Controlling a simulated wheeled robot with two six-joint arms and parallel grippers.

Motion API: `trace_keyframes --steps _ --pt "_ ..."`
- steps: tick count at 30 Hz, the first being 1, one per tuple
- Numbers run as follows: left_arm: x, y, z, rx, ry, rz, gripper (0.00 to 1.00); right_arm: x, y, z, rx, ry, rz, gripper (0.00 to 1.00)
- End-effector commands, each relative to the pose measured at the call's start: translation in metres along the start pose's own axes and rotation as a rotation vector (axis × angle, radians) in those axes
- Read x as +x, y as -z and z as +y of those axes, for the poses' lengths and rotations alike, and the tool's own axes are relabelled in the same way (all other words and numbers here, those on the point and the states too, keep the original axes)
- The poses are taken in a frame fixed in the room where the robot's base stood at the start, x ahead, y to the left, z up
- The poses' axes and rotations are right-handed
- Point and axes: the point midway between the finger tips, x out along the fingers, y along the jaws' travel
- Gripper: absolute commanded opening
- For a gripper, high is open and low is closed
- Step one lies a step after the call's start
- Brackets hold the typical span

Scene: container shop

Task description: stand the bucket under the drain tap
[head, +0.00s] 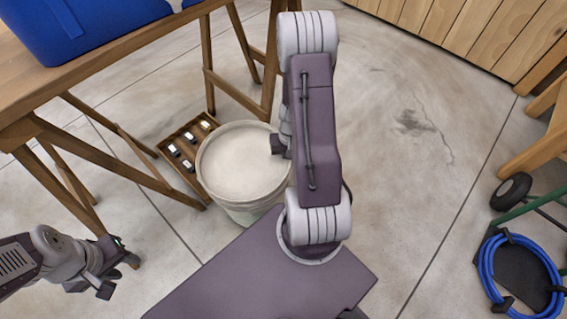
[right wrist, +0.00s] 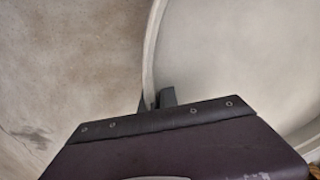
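The bucket (head: 243,160) is pale and round. It appears upright at the centre-left of the head view, beside the wooden trestle table, and its large rim also fills the right of the right wrist view (right wrist: 240,60). My right gripper (head: 281,146) is at the bucket's right rim, mostly hidden by my arm in the head view. In the right wrist view its fingers (right wrist: 157,99) sit on either side of the rim, closed on it. My left gripper (head: 118,276) is open and empty at the lower left, apart from the bucket. I cannot make out the drain tap.
A blue container (head: 90,25) stands on the wooden trestle table (head: 120,47) at the upper left. A wooden tray (head: 173,144) with several small items lies left of the bucket. A coiled blue hose (head: 486,262) is at the right.

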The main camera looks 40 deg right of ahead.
Motion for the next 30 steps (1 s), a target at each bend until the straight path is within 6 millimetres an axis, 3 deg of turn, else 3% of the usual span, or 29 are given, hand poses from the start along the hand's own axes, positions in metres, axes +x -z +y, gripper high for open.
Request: trace_keyframes --steps 1,12,13,15,23,26,30 --pt "0.011 -0.001 0.000 0.000 0.000 0.000 0.36 0.009 0.000 0.002 0.002 0.000 0.002 0.00" --pt "0.010 -0.001 0.000 0.000 0.000 0.000 0.36 0.009 -0.001 0.002 0.000 0.000 0.002 0.00" --pt "0.009 -0.001 0.000 0.000 0.000 0.000 0.36 0.008 -0.001 0.002 0.000 0.000 0.001 0.12" --pt "0.009 -0.001 0.000 0.000 0.000 0.000 0.36 0.008 -0.001 0.002 0.000 0.000 0.001 0.25" --pt "0.008 -0.001 0.000 0.000 0.000 0.000 0.36 0.007 -0.001 0.002 0.000 0.000 0.001 0.25" --pt "-0.001 0.000 0.000 0.000 0.000 0.000 0.36 -0.003 -0.001 0.001 0.000 0.000 0.002 0.25" --pt "-0.033 0.004 0.001 0.000 0.000 0.000 0.36 -0.041 -0.001 0.001 0.000 -0.001 0.003 0.25"
